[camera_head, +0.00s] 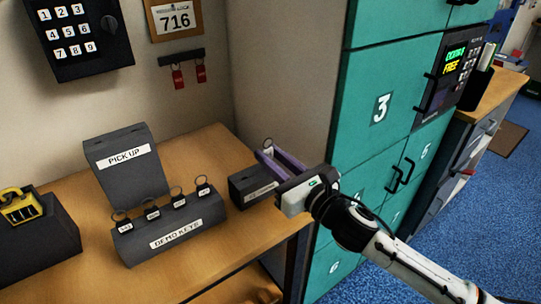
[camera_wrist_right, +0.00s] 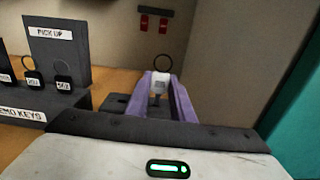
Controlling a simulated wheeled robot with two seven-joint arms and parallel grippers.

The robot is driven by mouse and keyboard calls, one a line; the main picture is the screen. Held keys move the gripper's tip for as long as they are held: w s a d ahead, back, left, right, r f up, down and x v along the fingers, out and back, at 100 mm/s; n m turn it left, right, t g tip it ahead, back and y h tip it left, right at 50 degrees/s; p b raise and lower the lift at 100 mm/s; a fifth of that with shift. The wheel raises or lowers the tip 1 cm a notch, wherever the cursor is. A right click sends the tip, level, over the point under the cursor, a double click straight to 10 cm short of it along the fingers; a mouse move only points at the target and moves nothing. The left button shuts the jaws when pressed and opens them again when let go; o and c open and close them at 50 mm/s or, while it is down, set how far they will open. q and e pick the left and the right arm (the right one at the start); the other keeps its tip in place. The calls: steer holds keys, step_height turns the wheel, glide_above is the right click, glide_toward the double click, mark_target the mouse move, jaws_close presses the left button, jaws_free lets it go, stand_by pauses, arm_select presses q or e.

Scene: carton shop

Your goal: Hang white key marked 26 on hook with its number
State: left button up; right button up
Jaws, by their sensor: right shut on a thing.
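A white key (camera_wrist_right: 160,82) with a dark ring on top stands upright between the fingertips of my right gripper (camera_wrist_right: 163,88). Its number is not readable. In the head view my right gripper (camera_head: 272,160) is over the small dark box (camera_head: 246,189) with a white label, and only the key's ring shows above the purple fingers. I cannot tell whether the key's lower end is still in the box. A dark hook rail (camera_head: 181,58) is on the wall, with two red tags (camera_head: 178,78) hanging from it. No hook number is readable. My left gripper is out of view.
The dark "DEMO KEYS" holder (camera_head: 172,243) with several black keys stands left of the small box. A "PICK UP" stand (camera_head: 127,166) is behind it. A keypad box (camera_head: 84,36) is on the wall. Teal lockers (camera_head: 376,75) rise close on the right.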

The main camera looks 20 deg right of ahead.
steer(key=v, duration=0.8)
stand_by(0.7)
stand_by(0.5)
steer(key=shift+s, duration=0.1)
stand_by(0.5)
